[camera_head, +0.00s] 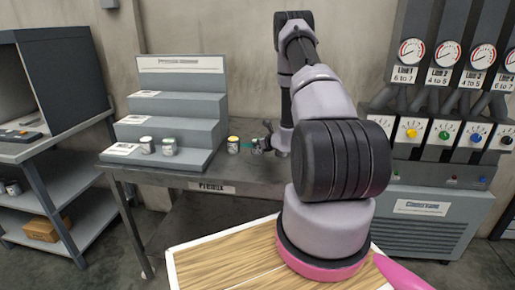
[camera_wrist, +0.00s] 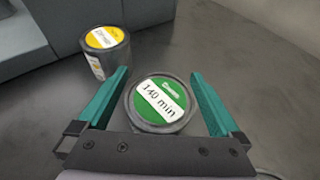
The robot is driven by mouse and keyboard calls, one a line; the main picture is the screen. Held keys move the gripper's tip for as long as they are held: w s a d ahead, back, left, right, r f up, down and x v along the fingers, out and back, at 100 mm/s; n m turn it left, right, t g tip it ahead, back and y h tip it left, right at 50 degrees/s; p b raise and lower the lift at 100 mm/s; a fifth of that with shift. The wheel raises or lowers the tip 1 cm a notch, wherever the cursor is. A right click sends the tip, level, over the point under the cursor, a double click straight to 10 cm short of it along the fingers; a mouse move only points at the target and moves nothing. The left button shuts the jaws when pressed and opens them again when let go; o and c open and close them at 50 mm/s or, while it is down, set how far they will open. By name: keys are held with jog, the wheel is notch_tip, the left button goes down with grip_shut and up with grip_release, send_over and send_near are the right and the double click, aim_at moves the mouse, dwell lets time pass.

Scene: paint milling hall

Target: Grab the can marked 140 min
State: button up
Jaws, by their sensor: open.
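The can marked 140 min (camera_wrist: 160,102) has a green lid with a white label and stands between the two teal fingers of my gripper (camera_wrist: 160,95) in the wrist view. The fingers are open, with a gap visible on each side of the can. In the head view the can is small at the gripper (camera_head: 262,143) and partly hidden by it. A second can with a yellow lid (camera_wrist: 105,42) stands beyond the left finger, apart from it. It also shows in the head view (camera_head: 233,145).
The grey table (camera_head: 225,178) carries a stepped display stand (camera_head: 190,130), with two more cans (camera_head: 147,145) (camera_head: 169,147) on its lowest step. A gauge cabinet (camera_head: 430,225) stands to the right. The tabletop right of the green-lidded can is clear.

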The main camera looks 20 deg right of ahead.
jog(key=c, duration=1.5)
